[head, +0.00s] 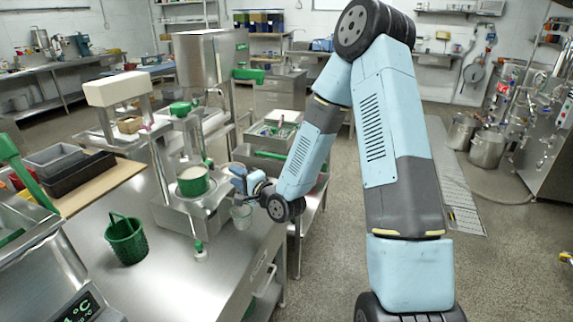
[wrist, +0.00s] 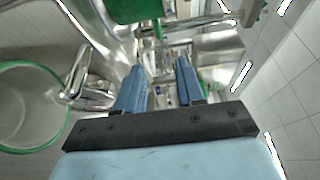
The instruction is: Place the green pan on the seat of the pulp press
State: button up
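A green round vessel with pale contents (head: 193,181) sits under the screw of the steel press stand (head: 188,208), on the bench; I take it for the green pan, but cannot be sure. My gripper (head: 236,181) is just right of it, apart from it. In the wrist view its two blue fingers (wrist: 160,72) are spread with nothing seen between them. A green part (wrist: 138,9) shows at the top edge there, cut off.
A green basket (head: 127,241) stands on the steel bench (head: 180,265), with bare metal around it. Dark trays (head: 76,172) lie on a board at the left. My arm covers part of the middle.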

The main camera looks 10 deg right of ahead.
jog(key=s+d+r+n+g+h, duration=0.5)
jog(key=s+d+r+n+h, duration=0.35)
jog(key=d+r, duration=0.55)
jog(key=s+d+r+n+g, duration=0.1)
jog(key=s+d+r, duration=0.1)
jog(key=s, duration=0.6)
jog(key=s+d+r+g+h, duration=0.1)
jog(key=s+r+g, duration=0.1)
jog(key=s, duration=0.6)
jog(key=s+d+r+n+g, duration=0.1)
jog(key=s+r, duration=0.3)
jog(key=s, duration=0.5)
jog(key=shift+d+n, duration=0.35)
jog(key=shift+d, duration=0.45)
